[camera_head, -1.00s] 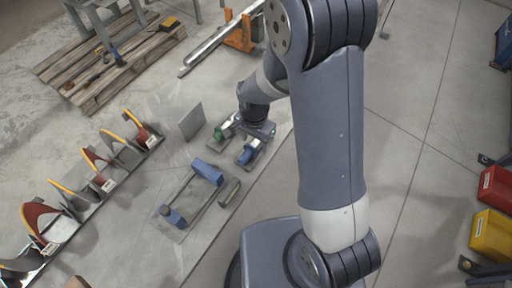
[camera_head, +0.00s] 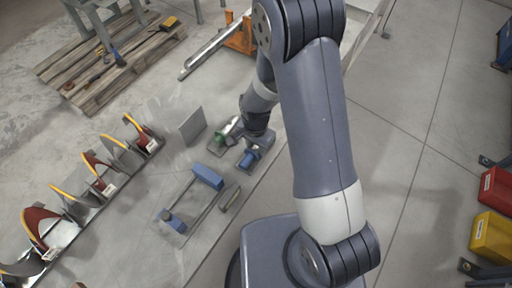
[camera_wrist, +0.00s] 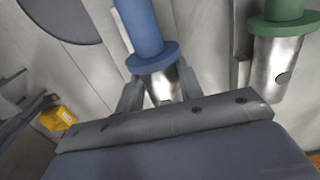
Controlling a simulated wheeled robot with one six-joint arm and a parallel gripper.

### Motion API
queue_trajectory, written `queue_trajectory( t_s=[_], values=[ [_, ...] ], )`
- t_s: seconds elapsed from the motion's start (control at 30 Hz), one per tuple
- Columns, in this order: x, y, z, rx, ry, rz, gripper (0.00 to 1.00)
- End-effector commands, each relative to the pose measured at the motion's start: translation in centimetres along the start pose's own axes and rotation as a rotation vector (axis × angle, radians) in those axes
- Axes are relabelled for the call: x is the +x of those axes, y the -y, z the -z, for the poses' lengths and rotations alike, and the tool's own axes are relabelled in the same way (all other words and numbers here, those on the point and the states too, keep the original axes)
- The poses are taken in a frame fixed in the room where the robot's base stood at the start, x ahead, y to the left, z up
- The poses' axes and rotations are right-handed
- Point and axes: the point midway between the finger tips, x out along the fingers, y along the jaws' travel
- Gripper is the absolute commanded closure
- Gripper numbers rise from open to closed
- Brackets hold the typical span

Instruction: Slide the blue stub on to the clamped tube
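The blue stub (camera_head: 250,157) sits low on a small grey base plate near my gripper (camera_head: 257,137), in the head view. In the wrist view the blue stub (camera_wrist: 143,30) has a blue body, a round flange and a bare metal spigot. The fingers of my gripper (camera_wrist: 160,88) stand on either side of that spigot, just below the flange. Whether they touch it is not clear. A blue-ended grey frame (camera_head: 207,178) lies to the lower left. I cannot pick out the clamped tube for certain.
A green-collared metal piece (camera_head: 221,138) stands close left of the blue stub; it also shows in the wrist view (camera_wrist: 278,55). An upright grey plate (camera_head: 191,125) is farther left. A row of auger flights (camera_head: 95,165) and a pallet (camera_head: 110,65) lie beyond.

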Motion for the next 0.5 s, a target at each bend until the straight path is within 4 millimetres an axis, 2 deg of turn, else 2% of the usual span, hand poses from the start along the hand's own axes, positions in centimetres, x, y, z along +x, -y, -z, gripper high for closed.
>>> queue_trajectory(
  t_s=[0.07,0.4,0.5],
  values=[
    [-0.01,0.01,0.00,0.000,0.000,0.000,0.72],
    [-0.02,0.02,0.00,0.000,0.000,0.000,1.00],
    [-0.02,0.02,0.00,0.000,0.000,0.000,1.00]
  ],
)
